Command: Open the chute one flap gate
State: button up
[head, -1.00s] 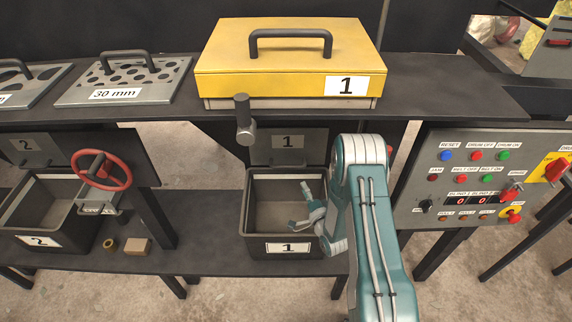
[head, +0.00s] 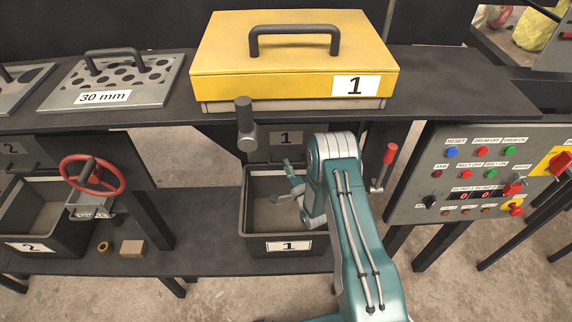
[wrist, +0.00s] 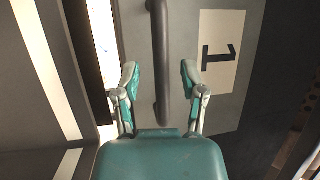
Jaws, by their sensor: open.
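The chute one flap gate (head: 262,148) is a grey plate labelled 1 below the shelf in the head view, partly hidden by my arm. In the wrist view the plate (wrist: 227,107) hangs close in front of me. Its dark bar handle (wrist: 161,50) runs lengthwise between my two fingers. My gripper (head: 292,182) is above the bin labelled 1, close to the flap's lower part. In the wrist view my gripper (wrist: 159,75) is open, with a gap on each side of the handle. The flap appears to hang down, shut.
Bin 1 (head: 257,247) stands under the flap. A dark-knobbed lever (head: 246,125) is left of the flap and a red-handled lever (head: 388,165) right of it. A red handwheel (head: 92,175) is left, a control panel (head: 415,185) right. A yellow lidded box (head: 230,70) sits above.

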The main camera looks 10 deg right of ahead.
jog(key=shift+w+a+r, duration=0.1)
jog(key=shift+w+a, duration=0.1)
jog(key=shift+w, duration=0.4)
jog(key=shift+d, duration=0.1)
grip_shut()
